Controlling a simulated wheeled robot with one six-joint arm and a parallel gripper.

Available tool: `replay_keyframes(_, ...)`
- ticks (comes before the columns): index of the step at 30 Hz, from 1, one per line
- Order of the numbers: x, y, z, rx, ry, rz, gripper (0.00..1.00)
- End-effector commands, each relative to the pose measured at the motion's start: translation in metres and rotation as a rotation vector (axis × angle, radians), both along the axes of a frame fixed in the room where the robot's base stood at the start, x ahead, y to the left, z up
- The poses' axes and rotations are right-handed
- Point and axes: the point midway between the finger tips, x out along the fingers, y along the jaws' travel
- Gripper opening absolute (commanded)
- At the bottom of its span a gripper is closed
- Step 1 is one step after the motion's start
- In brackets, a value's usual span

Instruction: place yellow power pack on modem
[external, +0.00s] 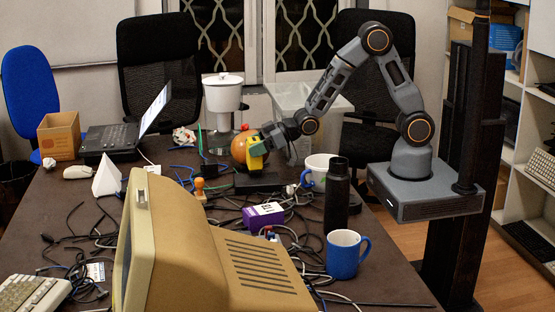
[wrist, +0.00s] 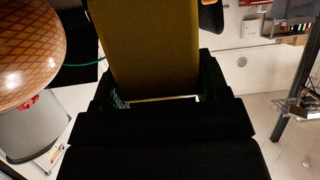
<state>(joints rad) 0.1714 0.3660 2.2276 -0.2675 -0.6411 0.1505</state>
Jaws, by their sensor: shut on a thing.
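The yellow power pack (external: 257,152) is upright between the jaws of my gripper (external: 264,143), beside the orange-brown ball on the table. In the wrist view the pack (wrist: 150,45) fills the upper middle, gripped by my dark gripper (wrist: 152,98). A flat dark box (external: 262,184), which looks like the modem, lies on the table just below the pack. I cannot tell whether the pack touches it.
The patterned ball (external: 239,147) is close to the left of the pack and also shows in the wrist view (wrist: 28,45). A white mug (external: 319,166), black bottle (external: 336,194) and blue mug (external: 346,254) stand to the right. Cables, a stamp (external: 200,188) and a purple box (external: 263,215) lie in front.

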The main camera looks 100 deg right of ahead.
Motion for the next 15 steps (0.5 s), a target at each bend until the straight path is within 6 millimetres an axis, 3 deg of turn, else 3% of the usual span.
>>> replay_keyframes(4,0.0003,-0.0001,-0.0100,0.000,-0.004,0.000,0.32)
replay_keyframes(15,0.0002,-0.0001,-0.0126,-0.001,-0.004,0.000,0.32)
